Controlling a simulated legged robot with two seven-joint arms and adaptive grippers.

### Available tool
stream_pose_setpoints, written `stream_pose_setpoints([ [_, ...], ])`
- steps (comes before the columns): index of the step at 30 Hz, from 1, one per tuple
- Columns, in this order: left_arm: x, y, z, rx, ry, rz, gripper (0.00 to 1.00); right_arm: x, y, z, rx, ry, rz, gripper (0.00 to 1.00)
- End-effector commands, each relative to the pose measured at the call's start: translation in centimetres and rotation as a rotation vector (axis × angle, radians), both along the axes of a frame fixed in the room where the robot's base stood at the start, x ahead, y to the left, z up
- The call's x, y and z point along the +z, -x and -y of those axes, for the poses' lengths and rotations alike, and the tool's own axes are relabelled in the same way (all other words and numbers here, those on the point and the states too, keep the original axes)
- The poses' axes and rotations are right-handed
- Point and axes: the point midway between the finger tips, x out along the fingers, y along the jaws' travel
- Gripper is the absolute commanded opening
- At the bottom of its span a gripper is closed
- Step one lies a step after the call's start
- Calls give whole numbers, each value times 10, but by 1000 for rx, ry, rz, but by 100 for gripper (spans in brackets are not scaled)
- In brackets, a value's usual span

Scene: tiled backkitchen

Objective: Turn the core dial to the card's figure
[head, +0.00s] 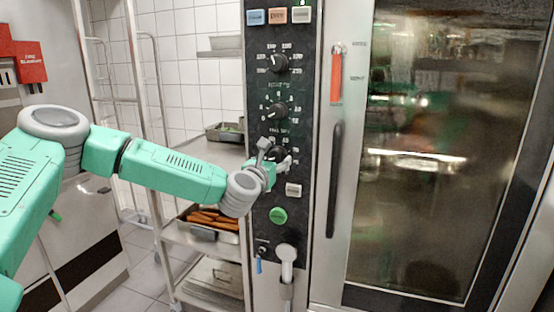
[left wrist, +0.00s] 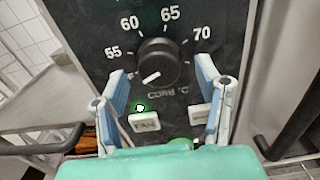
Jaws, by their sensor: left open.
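The core dial (left wrist: 158,65) is a round black knob on the dark oven panel, with 55, 60, 65 and 70 printed around it. Its white mark points to the lower left, away from these figures. My left gripper (left wrist: 168,95) is open, with its fingers apart and nothing held between them. In the left wrist view the fingers reach toward the panel on either side, just below the knob. In the head view the left gripper (head: 277,155) is at the lowest dial and mostly hides it. I cannot make out a card.
Two other black knobs, an upper one (head: 278,62) and a middle one (head: 276,110), sit above. A green button (head: 278,215) and a white button (head: 293,190) are below. The oven door handle (head: 334,180) stands right of the panel; a steel rack (head: 207,238) stands left.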

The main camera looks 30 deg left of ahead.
Motion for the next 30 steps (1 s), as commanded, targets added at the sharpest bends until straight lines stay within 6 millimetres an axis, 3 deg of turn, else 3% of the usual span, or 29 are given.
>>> stream_pose_setpoints([
  [6, 0, -18, -4, 0, -1, -1, 58, 0, 0, 0, 0, 0, 0, 0],
  [15, 1, -20, -3, -2, -2, 0, 58, 0, 0, 0, 0, 0, 0, 0],
  [17, 1, -20, -3, -2, -2, 0, 41, 0, 0, 0, 0, 0, -1, 0],
  [19, 0, -20, -3, -2, -2, 0, 16, 0, 0, 0, 0, 0, 0, 0],
  [20, 0, -20, -3, -2, -2, 0, 11, 0, 0, 0, 0, 0, 0, 0],
  [30, 0, -21, -5, -1, -12, -2, 9, -1, 0, 0, 0, 0, -1, 0],
])
